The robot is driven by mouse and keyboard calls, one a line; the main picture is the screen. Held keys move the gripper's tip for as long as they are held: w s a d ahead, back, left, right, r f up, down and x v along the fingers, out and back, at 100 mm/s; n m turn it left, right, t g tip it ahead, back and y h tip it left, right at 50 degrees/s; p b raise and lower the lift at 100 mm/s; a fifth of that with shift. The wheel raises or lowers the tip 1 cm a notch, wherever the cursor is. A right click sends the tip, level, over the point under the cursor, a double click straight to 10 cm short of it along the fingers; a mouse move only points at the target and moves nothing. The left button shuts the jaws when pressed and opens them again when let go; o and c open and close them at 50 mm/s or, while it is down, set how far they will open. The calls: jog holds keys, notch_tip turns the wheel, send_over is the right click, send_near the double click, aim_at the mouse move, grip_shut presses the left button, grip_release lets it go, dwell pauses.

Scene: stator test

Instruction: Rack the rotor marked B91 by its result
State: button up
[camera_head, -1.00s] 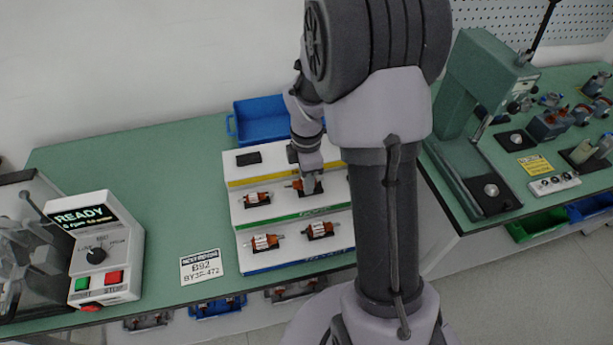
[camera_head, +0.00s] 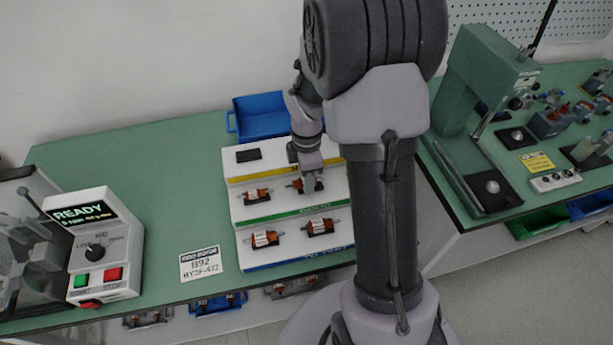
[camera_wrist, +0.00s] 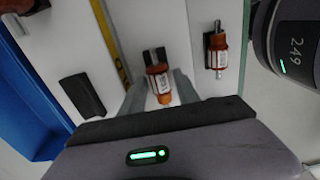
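A white three-step rack (camera_head: 238,208) has yellow, green and blue edge strips. One orange-and-copper rotor (camera_wrist: 158,80) lies at the right of its middle step, in a dark nest; its label is unreadable. In the head view this rotor (camera_head: 296,186) is partly hidden by my gripper (camera_head: 307,182). In the wrist view my gripper (camera_wrist: 160,88) has one finger on each side of the rotor, with narrow gaps showing. Other rotors lie at the middle step's left (camera_head: 257,195) and on the bottom step, left (camera_head: 264,239) and right (camera_head: 320,226). No B91 mark is legible.
A test box (camera_head: 105,250) at left reads READY. A blue bin (camera_head: 262,117) stands behind the rack. The top step shows an empty dark nest (camera_head: 248,155). A green press (camera_head: 485,90) stands at right.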

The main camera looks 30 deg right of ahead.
jog(key=o, duration=0.3)
notch_tip(320, 180, up, 18)
jog(key=p, duration=0.6)
jog(key=shift+f+p, duration=0.25)
jog(key=shift+p, duration=0.05)
jog(key=shift+s+a+r+m+t+y+b, duration=0.5)
jog(key=shift+s+a+m+t+b, duration=0.65)
jog(key=shift+s+a+m, duration=1.85)
jog(key=shift+s+a+r+m+t+y+b, duration=0.15)
jog(key=shift+s+a+r+m+t+b, duration=0.6)
jog(key=shift+s+a+m+b, duration=1.5)
jog(key=shift+s+a+r+m+t+y+b, duration=0.45)
jog(key=shift+s+a+m+t, duration=0.55)
jog(key=shift+s+a+m, duration=2.7)
